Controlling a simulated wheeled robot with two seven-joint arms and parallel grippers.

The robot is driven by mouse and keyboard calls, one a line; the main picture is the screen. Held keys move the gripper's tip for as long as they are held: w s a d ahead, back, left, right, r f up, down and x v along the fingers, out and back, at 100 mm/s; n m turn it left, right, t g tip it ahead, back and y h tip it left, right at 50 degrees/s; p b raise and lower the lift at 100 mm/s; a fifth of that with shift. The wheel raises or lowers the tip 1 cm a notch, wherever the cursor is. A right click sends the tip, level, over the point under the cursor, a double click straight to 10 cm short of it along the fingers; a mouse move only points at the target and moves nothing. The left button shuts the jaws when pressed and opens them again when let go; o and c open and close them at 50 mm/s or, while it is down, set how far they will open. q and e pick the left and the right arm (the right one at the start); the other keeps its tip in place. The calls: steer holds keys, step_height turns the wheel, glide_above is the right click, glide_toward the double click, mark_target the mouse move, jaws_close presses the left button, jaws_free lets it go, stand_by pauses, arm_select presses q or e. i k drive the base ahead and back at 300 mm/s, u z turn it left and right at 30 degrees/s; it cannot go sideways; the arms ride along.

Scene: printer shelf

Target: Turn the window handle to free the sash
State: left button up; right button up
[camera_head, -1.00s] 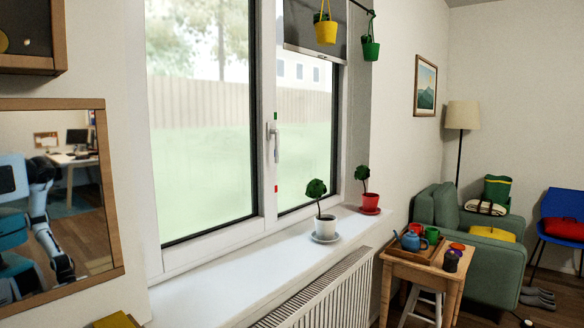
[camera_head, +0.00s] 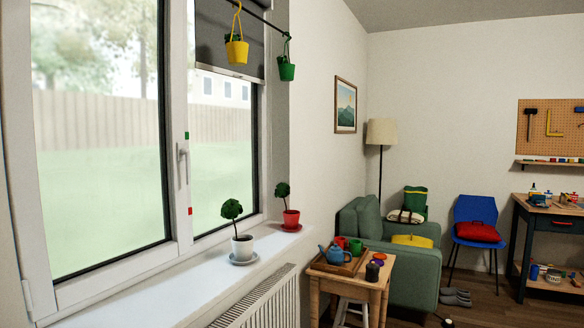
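The window handle (camera_head: 183,160) is a pale lever on the middle frame post of the window, pointing down. A small green mark (camera_head: 187,135) sits above it and a small red mark (camera_head: 190,211) below it. The large left sash (camera_head: 178,222) looks closed in its white frame. Neither of my grippers shows in this view.
A white potted plant (camera_head: 242,248) and a red potted plant (camera_head: 291,219) stand on the windowsill (camera_head: 150,284). Yellow (camera_head: 237,51) and green (camera_head: 287,70) pots hang from a rod. A radiator (camera_head: 262,302), wooden side table (camera_head: 346,283) and green armchair (camera_head: 416,282) stand to the right.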

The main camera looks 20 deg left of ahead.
mark_target(44, 297)
steer(key=z, duration=0.2)
steer(key=i, duration=2.25)
steer(key=u, duration=2.55)
